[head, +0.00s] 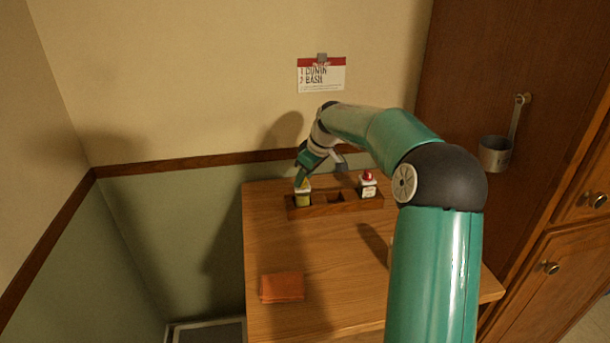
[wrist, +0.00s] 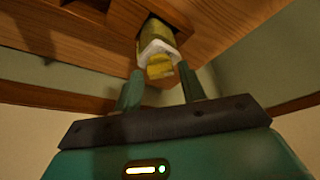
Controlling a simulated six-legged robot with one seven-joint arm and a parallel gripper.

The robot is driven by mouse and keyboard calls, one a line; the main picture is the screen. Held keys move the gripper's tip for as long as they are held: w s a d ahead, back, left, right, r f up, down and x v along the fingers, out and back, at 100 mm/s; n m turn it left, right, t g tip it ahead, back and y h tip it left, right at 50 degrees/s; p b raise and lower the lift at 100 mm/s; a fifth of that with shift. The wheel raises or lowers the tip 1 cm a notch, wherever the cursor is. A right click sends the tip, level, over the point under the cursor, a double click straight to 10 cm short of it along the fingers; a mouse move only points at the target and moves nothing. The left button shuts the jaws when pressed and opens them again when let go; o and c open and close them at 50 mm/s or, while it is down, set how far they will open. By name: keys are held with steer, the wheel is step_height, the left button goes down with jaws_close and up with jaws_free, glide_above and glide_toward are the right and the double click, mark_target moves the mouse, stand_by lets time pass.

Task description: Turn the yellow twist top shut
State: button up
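The yellow twist top (wrist: 160,68) sits on a bottle with a white collar and yellowish body (head: 303,199). The bottle stands in the left compartment of a wooden rack (head: 340,209). My gripper (wrist: 160,76) points down at the top, with its two green fingers apart on either side of it. Gaps show between the fingers and the top in the wrist view, so it is not gripped. In the head view my gripper (head: 302,177) hides part of the top. I cannot tell how far the top is turned.
A white bottle with a red top (head: 368,186) stands in the rack's right compartment; the middle one looks empty. An orange folded cloth (head: 282,288) lies on the wooden counter (head: 330,255). A card (head: 321,76) hangs on the wall. A metal cup (head: 494,154) hangs at right.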

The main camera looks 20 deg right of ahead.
steer(key=shift+o, duration=0.7)
steer(key=v, duration=1.4)
steer(key=shift+a+f, duration=0.15)
steer(key=c, duration=0.4)
steer(key=w+a+n+g+h, duration=0.1)
steer(key=a+n+h, duration=0.6)
steer(key=n, duration=1.1)
steer(key=shift+y, duration=0.3)
steer(key=x, duration=0.4)
steer(key=a+x, duration=0.1)
steer(key=x, duration=0.8)
steer(key=shift+w+a+f, duration=0.25)
steer(key=shift+w+f, duration=0.1)
jaws_close()
